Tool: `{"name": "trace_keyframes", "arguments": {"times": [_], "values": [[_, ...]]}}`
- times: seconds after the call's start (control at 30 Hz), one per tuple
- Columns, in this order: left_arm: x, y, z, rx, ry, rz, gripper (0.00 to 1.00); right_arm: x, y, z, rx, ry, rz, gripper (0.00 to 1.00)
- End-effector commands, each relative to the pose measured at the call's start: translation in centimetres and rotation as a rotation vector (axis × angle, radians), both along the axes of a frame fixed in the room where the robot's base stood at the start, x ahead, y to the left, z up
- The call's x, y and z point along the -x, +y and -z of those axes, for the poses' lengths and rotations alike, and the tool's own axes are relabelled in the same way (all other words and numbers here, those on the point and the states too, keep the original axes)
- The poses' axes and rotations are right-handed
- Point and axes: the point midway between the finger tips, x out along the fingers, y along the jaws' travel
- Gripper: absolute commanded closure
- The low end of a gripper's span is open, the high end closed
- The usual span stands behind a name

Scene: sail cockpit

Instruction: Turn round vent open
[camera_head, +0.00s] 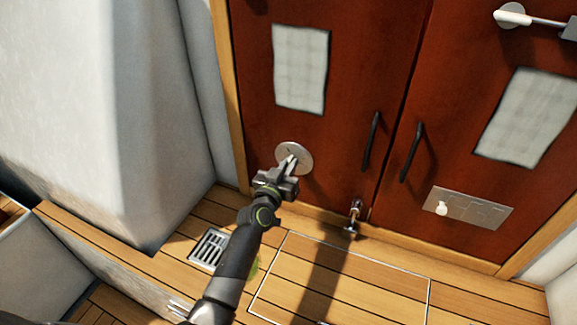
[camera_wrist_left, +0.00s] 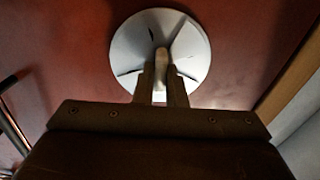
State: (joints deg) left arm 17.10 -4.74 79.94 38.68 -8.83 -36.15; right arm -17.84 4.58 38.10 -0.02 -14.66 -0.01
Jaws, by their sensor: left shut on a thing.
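The round vent (camera_head: 293,156) is a pale metal disc low on the left red-brown door. In the left wrist view the vent (camera_wrist_left: 190,40) shows dark narrow slits and a raised grip (camera_wrist_left: 161,60) at its middle. My left gripper (camera_head: 289,168) reaches the vent from below. In the left wrist view its two fingers (camera_wrist_left: 161,85) stand on either side of the raised grip and are shut on it. The fingers and arm hide the lower part of the vent. My right gripper is not in view.
Two black handles (camera_head: 371,142) (camera_head: 411,152) flank the door seam. A small metal fitting (camera_head: 353,218) stands at the doors' foot. A floor grate (camera_head: 210,248) lies left of my arm. A pale wall (camera_head: 100,120) rises at the left. The plank floor at right is clear.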

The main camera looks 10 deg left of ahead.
Motion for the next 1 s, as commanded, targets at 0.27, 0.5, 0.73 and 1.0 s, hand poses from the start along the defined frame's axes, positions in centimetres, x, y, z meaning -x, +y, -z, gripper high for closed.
{"name": "trace_keyframes", "arguments": {"times": [0.27, 0.5, 0.73, 1.0], "values": [[-0.01, 0.12, 0.04, 0.217, 0.042, -0.001, 1.00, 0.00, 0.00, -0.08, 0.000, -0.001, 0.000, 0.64], [-0.03, 0.20, 0.07, 0.414, 0.081, -0.001, 1.00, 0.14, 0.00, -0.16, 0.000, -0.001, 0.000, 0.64], [-0.04, 0.26, 0.10, 0.562, 0.110, -0.001, 1.00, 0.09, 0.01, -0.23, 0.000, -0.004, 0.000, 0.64], [-0.05, 0.29, 0.14, 0.658, 0.128, -0.001, 1.00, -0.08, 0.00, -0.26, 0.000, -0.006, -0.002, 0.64]]}}
